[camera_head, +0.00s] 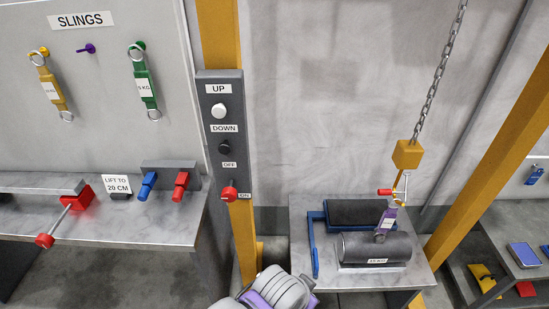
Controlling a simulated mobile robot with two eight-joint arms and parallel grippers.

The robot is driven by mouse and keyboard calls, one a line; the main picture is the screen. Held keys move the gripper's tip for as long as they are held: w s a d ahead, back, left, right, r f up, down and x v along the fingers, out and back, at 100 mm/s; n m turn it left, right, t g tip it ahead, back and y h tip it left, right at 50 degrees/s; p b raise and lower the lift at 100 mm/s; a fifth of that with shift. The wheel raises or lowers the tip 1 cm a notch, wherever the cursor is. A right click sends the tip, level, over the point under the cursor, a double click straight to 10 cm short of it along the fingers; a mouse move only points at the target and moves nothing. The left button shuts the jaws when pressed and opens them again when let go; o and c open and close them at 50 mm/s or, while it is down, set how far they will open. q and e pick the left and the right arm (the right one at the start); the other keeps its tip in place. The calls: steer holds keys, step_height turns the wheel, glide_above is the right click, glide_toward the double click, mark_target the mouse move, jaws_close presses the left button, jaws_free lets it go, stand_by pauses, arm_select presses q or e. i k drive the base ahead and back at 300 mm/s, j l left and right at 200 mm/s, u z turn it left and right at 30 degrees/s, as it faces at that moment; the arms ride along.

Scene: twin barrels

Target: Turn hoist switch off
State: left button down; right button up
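The hoist switch (228,194) is a red knob low on the dark control panel (226,135). It sits between an OFF label above and an ON label to its right. The knob appears to point to the right, toward ON. The panel also carries a white UP button (218,111) and a black DOWN button (224,148). The hoist hook block (407,155) is yellow and hangs on a chain. A purple sling (389,216) links the hook to the front barrel (376,248). Neither gripper's fingers show; grey and purple parts of mine are at the bottom centre.
A second dark barrel (368,212) lies behind the front one, beside a blue frame (313,245). Yellow posts stand behind the panel and at right. A workbench (130,228) at left holds red and blue tools. Yellow and green slings hang above it.

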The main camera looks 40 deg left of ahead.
mark_target(229, 194)
steer(key=k+l+u, duration=0.15)
steer(key=u, duration=1.8)
steer(key=l+u, duration=0.2)
steer(key=u, duration=0.95)
